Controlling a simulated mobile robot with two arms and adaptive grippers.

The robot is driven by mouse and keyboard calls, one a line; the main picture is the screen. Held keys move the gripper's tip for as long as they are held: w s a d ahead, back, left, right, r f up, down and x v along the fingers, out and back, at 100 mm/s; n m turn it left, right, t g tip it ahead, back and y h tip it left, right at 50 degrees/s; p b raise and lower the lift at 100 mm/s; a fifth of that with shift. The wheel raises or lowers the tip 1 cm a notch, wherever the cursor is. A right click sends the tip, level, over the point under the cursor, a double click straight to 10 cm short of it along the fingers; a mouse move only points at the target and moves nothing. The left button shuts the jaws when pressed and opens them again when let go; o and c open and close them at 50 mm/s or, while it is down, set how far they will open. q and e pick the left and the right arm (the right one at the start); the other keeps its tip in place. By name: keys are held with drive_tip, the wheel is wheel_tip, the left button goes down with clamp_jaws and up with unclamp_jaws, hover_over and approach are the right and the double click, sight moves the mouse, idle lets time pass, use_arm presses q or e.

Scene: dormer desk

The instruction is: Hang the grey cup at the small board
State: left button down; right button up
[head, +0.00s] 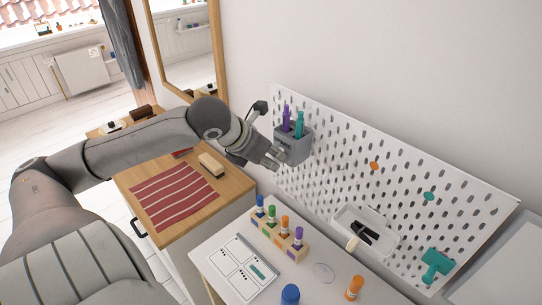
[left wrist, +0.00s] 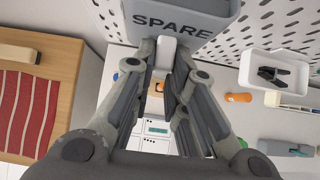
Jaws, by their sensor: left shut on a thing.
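The grey cup (head: 293,146) holds purple and teal pens and appears upright at the upper left part of the white pegboard (head: 330,145). In the left wrist view the cup (left wrist: 185,22) fills the top and reads "SPARE". My left gripper (head: 273,156) is at the cup's lower left side in the head view. Its fingers (left wrist: 165,55) are closed on a pale tab projecting from the cup. The back of the cup is hidden, so I cannot tell whether it touches the board or is hooked on it. My right gripper is not in view.
A white tray (head: 345,220) with black clips and a teal holder (head: 437,266) are on the board. Below, a wooden block (head: 268,232) with several markers, a card sheet (head: 240,268) and an orange bottle (head: 354,288) are on the white desk. A wooden cabinet carries a striped cloth (head: 172,192).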

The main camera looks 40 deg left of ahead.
use_arm(q)
drive_tip(key=c, duration=1.4)
unclamp_jaws()
drive_tip(key=shift+o, duration=0.2)
drive_tip(key=v, duration=1.2)
drive_tip(key=shift+f, duration=0.1)
